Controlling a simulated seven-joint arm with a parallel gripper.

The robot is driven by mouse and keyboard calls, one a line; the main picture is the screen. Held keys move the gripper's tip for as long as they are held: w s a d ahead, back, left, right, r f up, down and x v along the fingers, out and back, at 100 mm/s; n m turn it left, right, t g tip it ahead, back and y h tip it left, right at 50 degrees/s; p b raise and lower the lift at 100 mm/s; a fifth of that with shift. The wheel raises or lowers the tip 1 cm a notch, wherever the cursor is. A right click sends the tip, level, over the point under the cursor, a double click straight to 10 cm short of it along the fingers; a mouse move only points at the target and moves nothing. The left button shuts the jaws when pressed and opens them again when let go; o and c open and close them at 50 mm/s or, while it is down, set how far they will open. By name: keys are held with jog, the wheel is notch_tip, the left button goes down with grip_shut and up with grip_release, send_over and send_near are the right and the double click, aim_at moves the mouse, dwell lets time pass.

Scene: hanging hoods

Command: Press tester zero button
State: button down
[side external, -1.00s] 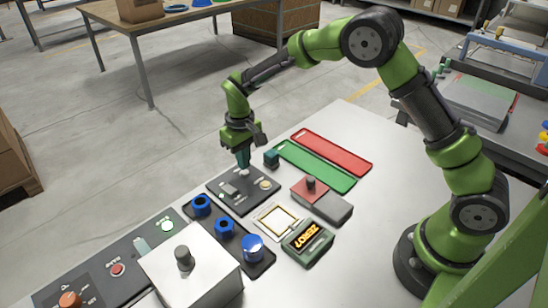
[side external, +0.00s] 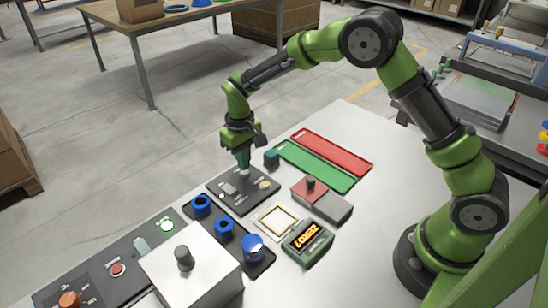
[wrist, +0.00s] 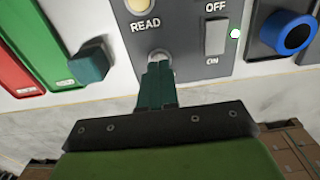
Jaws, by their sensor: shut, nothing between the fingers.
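The dark grey tester panel (side external: 238,203) lies flat on the white table. In the wrist view it (wrist: 186,40) shows a cream button marked READ (wrist: 139,6) and a grey ON/OFF switch (wrist: 216,36) beside a lit dot. My gripper (side external: 244,172) is shut and empty, pointing down at the panel's far edge. In the wrist view its fingertips (wrist: 158,62) cover most of a pale round button (wrist: 158,52) below READ. Its label is hidden, and I cannot tell how far it is pressed. A green display box (side external: 308,243) shows orange lettering resembling ZERO.
A teal cube (side external: 271,158) stands close to the right of my gripper, beside green (side external: 318,165) and red (side external: 333,152) trays. A red-topped block with a black knob (side external: 311,187) stands farther right.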

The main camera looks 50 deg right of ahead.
jog(key=shift+f, duration=0.95)
jog(key=shift+r, duration=3.55)
jog(key=c, duration=1.8)
grip_release()
jog(key=o, duration=1.8)
